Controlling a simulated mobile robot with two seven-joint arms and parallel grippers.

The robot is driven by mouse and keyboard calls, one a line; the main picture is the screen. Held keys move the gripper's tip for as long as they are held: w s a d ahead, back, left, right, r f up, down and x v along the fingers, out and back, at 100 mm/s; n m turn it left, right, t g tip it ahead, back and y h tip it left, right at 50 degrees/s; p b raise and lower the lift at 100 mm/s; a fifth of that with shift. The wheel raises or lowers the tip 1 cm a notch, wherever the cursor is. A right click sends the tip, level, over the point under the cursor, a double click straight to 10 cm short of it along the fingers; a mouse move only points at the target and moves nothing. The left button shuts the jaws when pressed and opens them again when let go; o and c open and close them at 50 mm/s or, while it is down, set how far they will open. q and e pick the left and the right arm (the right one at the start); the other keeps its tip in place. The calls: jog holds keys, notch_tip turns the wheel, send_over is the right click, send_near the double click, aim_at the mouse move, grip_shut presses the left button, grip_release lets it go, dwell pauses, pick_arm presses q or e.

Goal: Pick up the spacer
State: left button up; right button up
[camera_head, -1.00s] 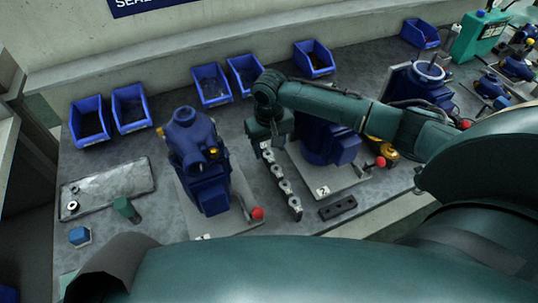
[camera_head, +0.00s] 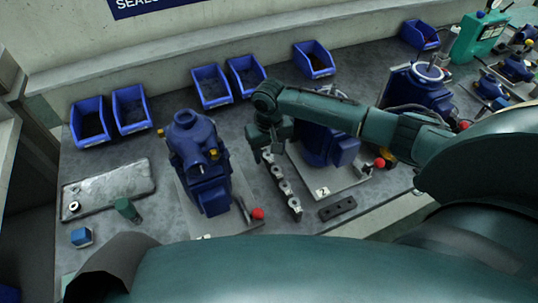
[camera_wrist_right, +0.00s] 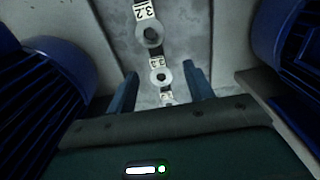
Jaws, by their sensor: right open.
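Pale metal rings stand in a row on a dark rack (camera_head: 295,205) between two blue pumps, with number tags beside them. I take the spacer to be one of these; I cannot tell which. In the right wrist view, the ring by tag 3.3 (camera_wrist_right: 161,76) lies between the fingertips and the ring by tag 3.2 (camera_wrist_right: 150,34) lies beyond them. My right gripper (camera_head: 267,154) is over the far end of the rack. It is open, its two fingers (camera_wrist_right: 161,79) apart on either side of the row, holding nothing. My left gripper does not show.
Blue pumps (camera_head: 200,165) and (camera_head: 333,150) stand close on both sides of the rack. Red-knobbed handles (camera_head: 257,214) stick out near it. A grey tray (camera_head: 110,186) lies left; blue bins (camera_head: 211,87) line the back. A dark slotted block (camera_head: 338,208) lies right of the rack.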

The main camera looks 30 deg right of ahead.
jog(key=shift+c, duration=0.2)
jog(key=c, duration=1)
